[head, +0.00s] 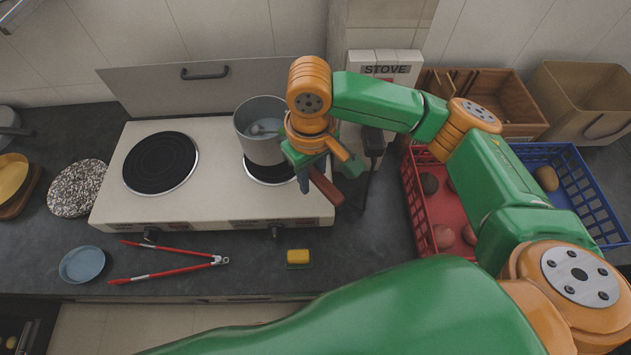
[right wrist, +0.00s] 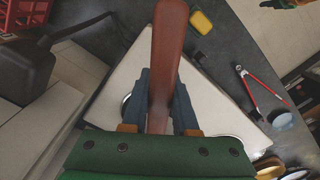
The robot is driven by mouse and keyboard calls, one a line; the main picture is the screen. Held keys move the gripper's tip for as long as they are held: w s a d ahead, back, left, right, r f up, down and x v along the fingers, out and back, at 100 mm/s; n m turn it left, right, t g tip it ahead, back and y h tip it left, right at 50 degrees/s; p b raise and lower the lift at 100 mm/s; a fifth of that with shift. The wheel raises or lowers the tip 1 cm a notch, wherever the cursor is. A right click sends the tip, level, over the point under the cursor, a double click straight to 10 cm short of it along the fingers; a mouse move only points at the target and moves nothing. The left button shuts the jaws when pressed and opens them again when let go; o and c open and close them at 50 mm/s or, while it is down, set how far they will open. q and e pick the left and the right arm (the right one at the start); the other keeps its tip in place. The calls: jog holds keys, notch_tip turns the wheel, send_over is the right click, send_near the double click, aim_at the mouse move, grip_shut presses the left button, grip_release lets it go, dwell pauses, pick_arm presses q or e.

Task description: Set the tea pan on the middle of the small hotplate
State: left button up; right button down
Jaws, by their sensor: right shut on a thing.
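The tea pan (head: 247,144) is a grey metal pot with a brown handle (head: 327,187); something like a spoon shows inside it. It is upright over the small hotplate (head: 270,178), whose dark front part and pale rim show below the pan. I cannot tell whether the pan touches the plate. My right gripper (head: 304,180) is shut on the handle, to the right of the pan. In the right wrist view the handle (right wrist: 168,45) runs between the fingers (right wrist: 163,112) of that gripper. The pan body is hidden there. My left gripper is not in view.
The large hotplate (head: 160,163) is bare on the white stove (head: 215,205). Red-handled tongs (head: 165,272), a blue dish (head: 82,264) and a yellow block (head: 298,257) lie in front. A red crate (head: 412,203) and blue crate (head: 590,205) stand right.

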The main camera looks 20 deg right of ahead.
jog(key=f, duration=0.1)
jog(key=f+p, duration=0.1)
jog(key=f, duration=0.1)
jog(key=shift+w+d+f, duration=0.15)
jog(key=shift+w+d, duration=0.05)
jog(key=shift+d, duration=0.2)
jog(key=shift+f, duration=0.45)
jog(key=c, duration=0.7)
grip_release()
jog(key=shift+s, duration=0.1)
notch_tip(320, 180, up, 12)
jog(key=shift+r+b, duration=0.1)
jog(key=shift+b, duration=0.3)
